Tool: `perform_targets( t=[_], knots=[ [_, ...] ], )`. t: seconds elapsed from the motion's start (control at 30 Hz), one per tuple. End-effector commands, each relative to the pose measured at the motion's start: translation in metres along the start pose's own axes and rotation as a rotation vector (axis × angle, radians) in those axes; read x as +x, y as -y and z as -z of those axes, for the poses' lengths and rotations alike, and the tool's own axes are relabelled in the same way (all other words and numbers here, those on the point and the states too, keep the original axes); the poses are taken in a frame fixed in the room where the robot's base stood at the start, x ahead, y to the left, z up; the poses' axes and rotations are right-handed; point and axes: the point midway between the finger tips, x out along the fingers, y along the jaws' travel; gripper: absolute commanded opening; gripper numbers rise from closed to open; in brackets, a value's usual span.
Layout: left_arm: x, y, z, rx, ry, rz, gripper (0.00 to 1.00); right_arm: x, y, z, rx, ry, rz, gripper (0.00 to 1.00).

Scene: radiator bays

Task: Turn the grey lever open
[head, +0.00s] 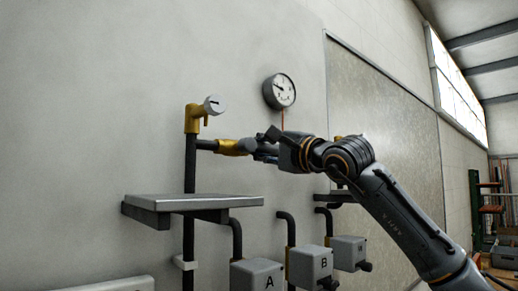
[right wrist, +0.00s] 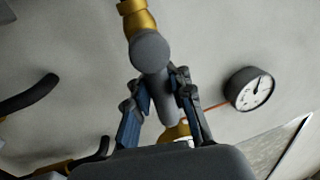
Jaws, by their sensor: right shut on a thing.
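The grey lever (right wrist: 150,52) shows in the right wrist view as a rounded grey end with a grey bar running back between my fingers. A brass valve body (head: 232,147) sits on the dark pipe in the head view, just left of my fingers. My right gripper (head: 262,150) reaches in from the right and is shut on the lever. In the right wrist view its two fingers (right wrist: 162,92) lie on either side of the grey bar. In the head view the lever is mostly hidden by the gripper. My left gripper is not in view.
A round gauge (head: 279,91) hangs above my gripper. A grey shelf (head: 190,203) juts out below. Grey boxes, including A (head: 257,275) and B (head: 310,262), stand lower.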

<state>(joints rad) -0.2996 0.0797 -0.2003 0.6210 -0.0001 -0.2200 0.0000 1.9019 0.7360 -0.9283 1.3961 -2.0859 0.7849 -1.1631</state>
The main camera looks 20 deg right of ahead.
Motion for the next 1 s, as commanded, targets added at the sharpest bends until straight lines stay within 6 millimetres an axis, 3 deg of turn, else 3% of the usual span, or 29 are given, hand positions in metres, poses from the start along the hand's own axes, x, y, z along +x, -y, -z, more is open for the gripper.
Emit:
perform_targets(
  t=[0.03, 0.07, 0.17, 0.57, 0.67, 1.0],
  knots=[
    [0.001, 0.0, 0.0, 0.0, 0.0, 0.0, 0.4, 0.002, -0.009, -0.003, -0.005, 0.004, -0.019, 0.0],
    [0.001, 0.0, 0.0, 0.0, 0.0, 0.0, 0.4, 0.002, -0.009, -0.003, -0.005, 0.004, -0.019, 0.23],
    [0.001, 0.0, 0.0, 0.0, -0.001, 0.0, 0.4, 0.002, -0.008, -0.003, -0.004, 0.003, -0.017, 0.43],
    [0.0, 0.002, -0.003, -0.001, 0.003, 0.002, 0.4, -0.004, -0.003, 0.0, 0.0, 0.0, -0.006, 0.44],
    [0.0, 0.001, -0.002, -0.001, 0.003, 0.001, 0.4, -0.017, -0.002, 0.0, -0.002, 0.0, -0.004, 0.44],
    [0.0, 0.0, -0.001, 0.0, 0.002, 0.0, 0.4, -0.089, -0.003, 0.0, -0.003, -0.001, -0.007, 0.44]
  ],
)
